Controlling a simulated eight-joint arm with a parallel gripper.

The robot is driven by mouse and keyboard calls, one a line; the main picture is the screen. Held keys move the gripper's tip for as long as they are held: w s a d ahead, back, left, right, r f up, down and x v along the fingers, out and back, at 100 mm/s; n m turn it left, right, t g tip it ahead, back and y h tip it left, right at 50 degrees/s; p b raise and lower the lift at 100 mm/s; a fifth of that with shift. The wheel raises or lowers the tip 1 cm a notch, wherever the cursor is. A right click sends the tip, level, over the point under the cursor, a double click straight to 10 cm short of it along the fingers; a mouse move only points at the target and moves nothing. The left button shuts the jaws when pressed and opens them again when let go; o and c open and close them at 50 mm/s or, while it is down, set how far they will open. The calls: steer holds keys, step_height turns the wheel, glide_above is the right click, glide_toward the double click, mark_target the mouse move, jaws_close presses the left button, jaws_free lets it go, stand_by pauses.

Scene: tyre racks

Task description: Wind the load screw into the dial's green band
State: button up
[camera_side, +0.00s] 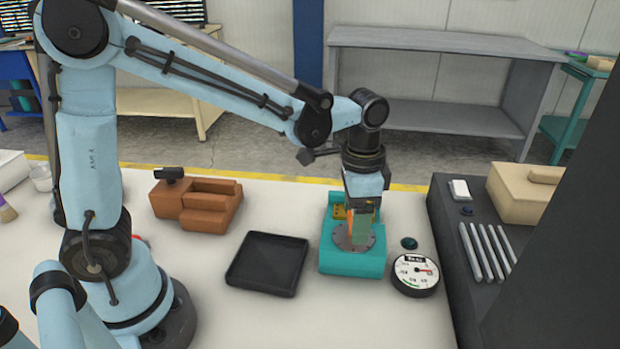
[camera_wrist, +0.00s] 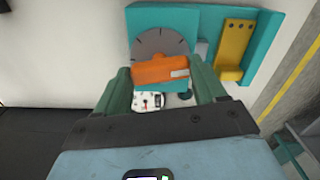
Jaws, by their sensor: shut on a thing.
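The teal fixture (camera_side: 352,262) stands upright on the pale table, with a grey marked disc (camera_side: 353,240) on it. My gripper (camera_side: 358,222) points down over the disc. In the wrist view my green fingers (camera_wrist: 163,80) are shut on the orange bar handle (camera_wrist: 160,70) in front of the disc (camera_wrist: 160,45). The round dial (camera_side: 415,275) lies right of the fixture. Its red pointer points right and the green band (camera_side: 410,284) is at its lower left, so the pointer is outside the band. In the wrist view the dial (camera_wrist: 150,101) is partly hidden.
A black tray (camera_side: 267,263) lies left of the fixture, and a brown block-like vice (camera_side: 197,203) behind it. A dark bench (camera_side: 455,225) with metal rods and a tan box (camera_side: 525,190) stands at the right. A yellow bracket (camera_wrist: 235,47) is on the fixture's side.

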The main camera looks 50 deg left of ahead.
steer(key=o, duration=1)
steer(key=shift+o, duration=0.2)
steer(key=shift+r, duration=0.15)
step_height(320, 180, up, 12)
steer(key=s+a+f+n+t, duration=0.6)
steer(key=s+a+f+t, duration=0.1)
steer(key=s+a, duration=0.1)
steer(key=shift+a+f+n, duration=0.2)
steer(key=shift+a+n, duration=0.05)
steer(key=shift+n, duration=0.15)
steer(key=shift+o, duration=0.3)
